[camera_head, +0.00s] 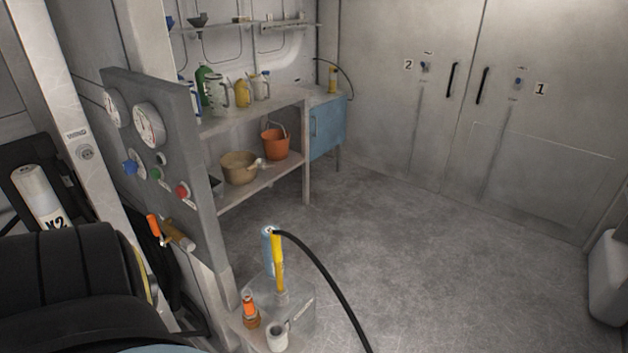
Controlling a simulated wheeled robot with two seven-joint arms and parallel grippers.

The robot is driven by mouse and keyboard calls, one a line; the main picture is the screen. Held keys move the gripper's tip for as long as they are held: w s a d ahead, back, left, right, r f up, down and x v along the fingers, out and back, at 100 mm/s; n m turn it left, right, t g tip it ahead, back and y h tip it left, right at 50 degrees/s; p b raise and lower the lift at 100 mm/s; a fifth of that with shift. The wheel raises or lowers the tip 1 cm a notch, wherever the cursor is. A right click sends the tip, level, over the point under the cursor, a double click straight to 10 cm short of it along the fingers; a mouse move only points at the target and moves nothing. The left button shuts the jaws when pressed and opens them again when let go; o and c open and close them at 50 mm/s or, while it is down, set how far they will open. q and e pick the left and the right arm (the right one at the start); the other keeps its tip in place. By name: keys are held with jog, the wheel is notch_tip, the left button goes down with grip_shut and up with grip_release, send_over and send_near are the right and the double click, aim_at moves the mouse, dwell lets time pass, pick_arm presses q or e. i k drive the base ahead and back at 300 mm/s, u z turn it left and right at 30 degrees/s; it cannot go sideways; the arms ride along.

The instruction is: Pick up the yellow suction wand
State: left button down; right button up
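A yellow wand (278,262) stands nearly upright at the lower middle of the head view. A black hose (325,275) runs from its top, arcing down to the right and out of the bottom edge. A pale blue piece (267,248) stands close against its left side. The wand's lower end meets a grey stand (300,318); how it is seated there I cannot tell. Neither of my grippers is in view.
An orange-topped bottle (250,311) and a white cup (277,337) are in front of the wand. A gauge panel (165,165) rises at left. Shelves hold a tan basin (239,168) and orange bucket (275,144). The floor (430,240) at right is clear.

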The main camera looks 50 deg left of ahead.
aim_at(281, 289)
jog(key=i, duration=0.75)
jog(key=u, duration=3.05)
jog(key=i, duration=0.5)
jog(key=u, duration=0.05)
